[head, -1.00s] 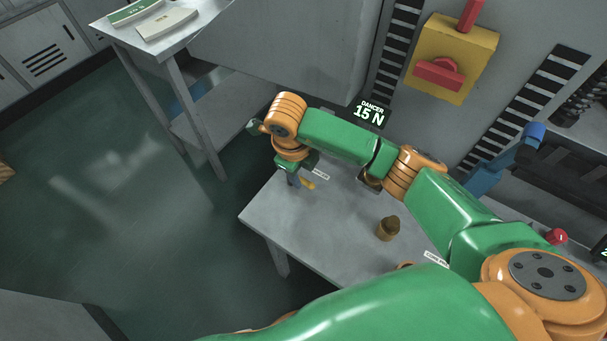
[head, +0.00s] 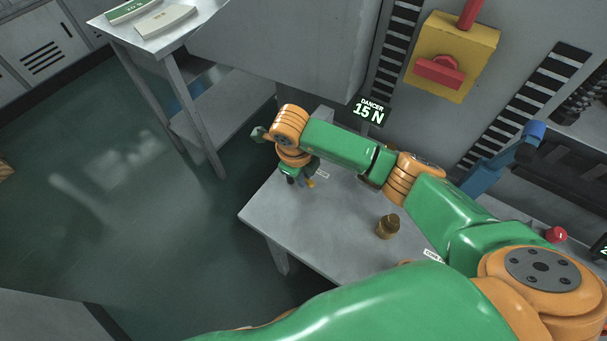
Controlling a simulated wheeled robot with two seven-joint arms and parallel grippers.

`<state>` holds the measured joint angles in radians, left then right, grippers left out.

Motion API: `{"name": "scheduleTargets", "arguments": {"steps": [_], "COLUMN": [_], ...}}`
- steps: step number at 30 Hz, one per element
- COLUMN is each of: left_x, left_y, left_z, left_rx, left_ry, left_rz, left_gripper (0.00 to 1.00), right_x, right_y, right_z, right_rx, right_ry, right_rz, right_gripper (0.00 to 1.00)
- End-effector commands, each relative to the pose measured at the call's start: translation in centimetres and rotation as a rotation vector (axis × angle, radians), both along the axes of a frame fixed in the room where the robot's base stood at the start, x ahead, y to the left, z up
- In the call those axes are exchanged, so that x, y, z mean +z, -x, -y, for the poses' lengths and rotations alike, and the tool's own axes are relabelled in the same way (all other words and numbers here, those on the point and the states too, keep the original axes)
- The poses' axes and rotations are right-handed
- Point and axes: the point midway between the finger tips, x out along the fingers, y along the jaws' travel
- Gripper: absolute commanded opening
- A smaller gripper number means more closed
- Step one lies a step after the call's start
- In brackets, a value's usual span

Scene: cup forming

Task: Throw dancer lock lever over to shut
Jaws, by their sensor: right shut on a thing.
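My right gripper (head: 301,181) points down at the far left part of the grey table and is shut on a small yellow thing (head: 311,183), mostly hidden by the fingers. A blue lever (head: 492,168) with a thick blue knob stands at the right, slanted up and right; I cannot tell for sure whether it is the dancer lock lever. My right gripper is well left of it, not touching it. A black sign (head: 369,109) reads "DANCER 15 N". My left gripper is out of view.
A brown cup-like piece (head: 387,227) stands on the grey table (head: 290,224). A yellow box (head: 482,42) with a red handle is on the wall behind. A red button (head: 556,235) is at the right. A side table (head: 187,42) holds pads.

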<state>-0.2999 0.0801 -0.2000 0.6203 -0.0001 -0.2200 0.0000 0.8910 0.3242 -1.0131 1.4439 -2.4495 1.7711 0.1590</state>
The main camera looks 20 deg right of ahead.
Motion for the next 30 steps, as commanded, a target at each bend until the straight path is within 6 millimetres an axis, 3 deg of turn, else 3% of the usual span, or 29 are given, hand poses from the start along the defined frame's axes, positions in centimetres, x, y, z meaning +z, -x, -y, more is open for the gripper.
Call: {"name": "scheduleTargets", "arguments": {"steps": [8,30], "left_x": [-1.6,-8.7], "left_y": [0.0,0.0], "left_z": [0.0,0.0], "left_rx": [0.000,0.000], "left_ry": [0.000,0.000], "left_rz": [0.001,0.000], "left_gripper": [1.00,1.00], "right_x": [-0.3,-0.5], "right_y": [-0.4,-2.9], "right_z": [0.6,2.0], "right_rx": [0.143,0.835], "right_ry": [0.001,0.000], "right_rz": [0.002,0.003], "right_gripper": [0.00,0.00]}}
